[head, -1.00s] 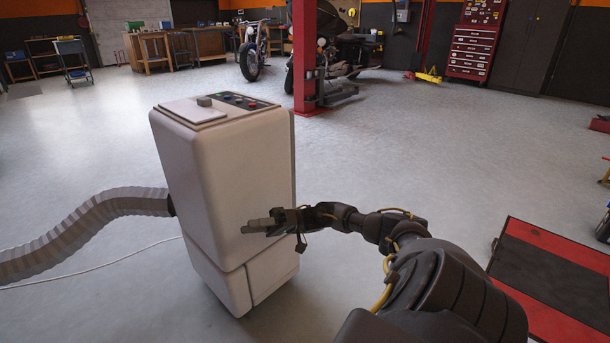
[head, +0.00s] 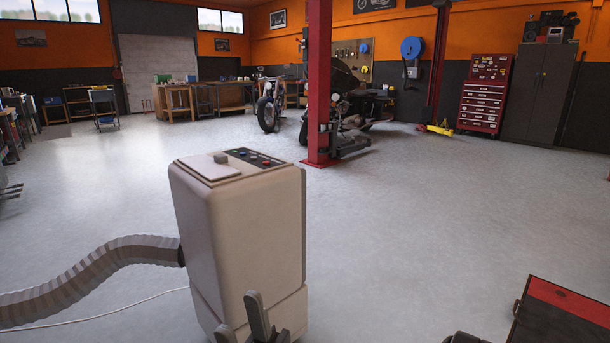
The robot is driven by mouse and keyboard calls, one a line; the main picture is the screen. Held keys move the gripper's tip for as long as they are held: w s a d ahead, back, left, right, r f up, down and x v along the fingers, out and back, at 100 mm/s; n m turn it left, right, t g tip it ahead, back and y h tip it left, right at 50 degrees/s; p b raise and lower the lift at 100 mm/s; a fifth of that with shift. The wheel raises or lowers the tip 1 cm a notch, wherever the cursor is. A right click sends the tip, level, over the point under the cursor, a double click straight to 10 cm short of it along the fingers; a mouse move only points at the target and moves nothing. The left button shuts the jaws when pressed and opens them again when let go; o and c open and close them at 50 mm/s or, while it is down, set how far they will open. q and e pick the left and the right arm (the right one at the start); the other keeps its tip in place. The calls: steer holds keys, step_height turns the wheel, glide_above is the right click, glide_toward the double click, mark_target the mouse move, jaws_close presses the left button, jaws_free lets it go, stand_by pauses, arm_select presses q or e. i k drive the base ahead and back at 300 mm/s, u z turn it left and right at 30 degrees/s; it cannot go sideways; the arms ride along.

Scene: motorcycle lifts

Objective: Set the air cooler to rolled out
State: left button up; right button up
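The air cooler (head: 235,225) is a tall cream-white box standing upright on the floor, left of centre. Its top carries a lid with a small grey knob and a dark panel with coloured buttons. A grey ribbed hose (head: 95,280) runs from its left side to the left edge. The cooler's base is cut off below.
A thin white cable (head: 110,308) lies on the floor at the left. A red and black lift platform (head: 560,312) lies at the bottom right. A red post (head: 319,85) and motorcycles stand behind the cooler.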

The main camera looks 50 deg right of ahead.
mark_target(239, 234)
steer(key=z, duration=0.5)
steer(key=k, duration=0.6)
steer(key=z, duration=1.25)
steer(key=i, duration=1.35)
steer(key=u, duration=0.7)
steer(key=i, duration=0.5)
steer(key=u, duration=0.6)
